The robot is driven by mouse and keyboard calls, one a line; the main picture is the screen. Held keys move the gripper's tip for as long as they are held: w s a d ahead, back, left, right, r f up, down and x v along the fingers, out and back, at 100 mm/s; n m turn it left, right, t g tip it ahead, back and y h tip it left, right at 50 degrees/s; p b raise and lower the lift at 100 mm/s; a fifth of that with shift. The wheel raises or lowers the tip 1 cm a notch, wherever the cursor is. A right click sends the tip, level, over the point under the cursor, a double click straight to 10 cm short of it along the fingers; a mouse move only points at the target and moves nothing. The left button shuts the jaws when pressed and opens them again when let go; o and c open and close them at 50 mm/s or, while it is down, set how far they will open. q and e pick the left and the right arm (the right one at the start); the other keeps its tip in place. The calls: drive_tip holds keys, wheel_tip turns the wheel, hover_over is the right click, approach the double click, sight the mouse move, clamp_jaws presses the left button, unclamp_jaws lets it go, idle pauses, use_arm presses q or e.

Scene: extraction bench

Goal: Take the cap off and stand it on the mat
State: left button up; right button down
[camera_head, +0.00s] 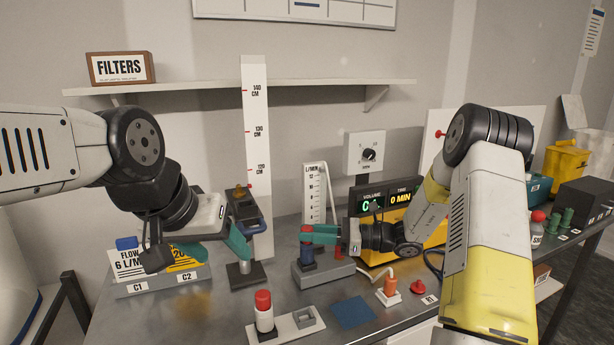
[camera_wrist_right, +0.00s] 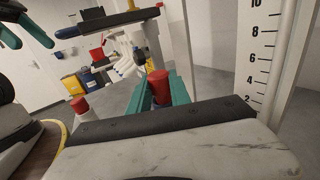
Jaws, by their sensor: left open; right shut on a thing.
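A red cap (camera_head: 306,230) sits at the top of a dark blue cylinder (camera_head: 306,256), which stands upright at the left end of a grey block. My right gripper (camera_head: 312,236) comes in from the right with its teal fingers shut on the red cap. The wrist view also shows the red cap (camera_wrist_right: 160,86) between the fingers. Whether the cap is still seated on the cylinder cannot be told. The flat blue mat (camera_head: 353,312) lies bare on the bench, nearer the front. My left gripper (camera_head: 222,243) is open, close to a dark clamp stand.
A white bottle with a red top (camera_head: 264,308) stands in a pale holder (camera_head: 298,324) left of the mat. An orange plug-like part (camera_head: 390,288) and a red knob (camera_head: 417,287) are right of it. The dark stand (camera_head: 245,273) is behind the bottle.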

sight(311, 228)
drive_tip(key=shift+r, duration=1.75)
drive_tip(key=shift+r, duration=0.25)
